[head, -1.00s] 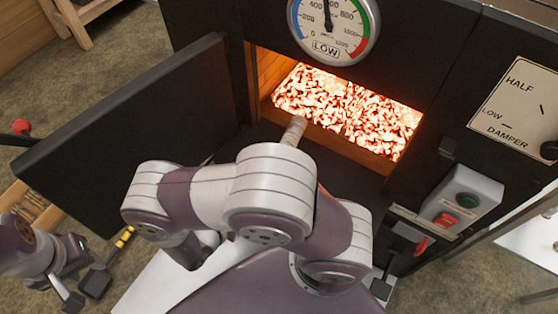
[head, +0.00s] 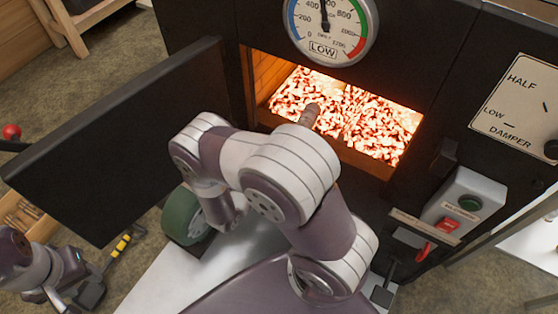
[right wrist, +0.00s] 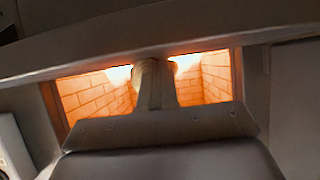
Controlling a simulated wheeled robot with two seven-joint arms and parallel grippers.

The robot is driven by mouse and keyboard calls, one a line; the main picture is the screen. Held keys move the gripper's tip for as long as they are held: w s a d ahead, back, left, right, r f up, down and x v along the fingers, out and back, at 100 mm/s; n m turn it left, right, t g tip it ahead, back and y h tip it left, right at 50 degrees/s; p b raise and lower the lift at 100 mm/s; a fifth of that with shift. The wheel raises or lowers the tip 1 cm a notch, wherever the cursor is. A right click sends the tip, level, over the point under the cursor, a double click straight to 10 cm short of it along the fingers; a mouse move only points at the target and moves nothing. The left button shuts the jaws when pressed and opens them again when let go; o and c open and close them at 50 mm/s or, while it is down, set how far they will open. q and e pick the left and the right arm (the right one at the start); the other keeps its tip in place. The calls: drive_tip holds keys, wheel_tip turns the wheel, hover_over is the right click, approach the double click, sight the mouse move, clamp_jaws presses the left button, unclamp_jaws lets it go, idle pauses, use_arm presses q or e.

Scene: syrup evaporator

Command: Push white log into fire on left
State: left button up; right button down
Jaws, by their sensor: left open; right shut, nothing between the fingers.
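The log (head: 310,115) shows as a short, streaked pale-brown end just above my right arm's elbow. It reaches over the sill into the firebox; the rest of it is hidden behind my arm. The fire (head: 345,110) is a bed of glowing embers inside the open firebox. My right gripper is hidden behind my arm in the head view. In the right wrist view my right gripper (right wrist: 160,85) is shut and points at the firebox mouth; I cannot clearly separate the log there. My left gripper (head: 75,297) is open and empty, low at the left, far from the log.
The black firebox door (head: 120,140) stands open at the left. A temperature gauge (head: 328,28) sits above the opening and a damper plate (head: 518,105) at the right. A switch box (head: 468,205) is below it. A green round object (head: 182,215) is partly behind my arm.

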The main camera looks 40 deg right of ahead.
drive_tip(key=shift+w+d, duration=0.4)
drive_tip(key=shift+d, duration=0.6)
drive_tip(key=shift+w+d, duration=0.45)
drive_tip(key=shift+d, duration=0.6)
drive_tip(key=shift+w+d, duration=0.4)
drive_tip(key=shift+d, duration=0.6)
drive_tip(key=a+f+p+v, duration=0.1)
drive_tip(key=p+v, duration=0.4)
drive_tip(key=v, duration=0.7)
drive_tip(key=shift+s+a+f, duration=0.25)
drive_tip(key=shift+f, duration=0.15)
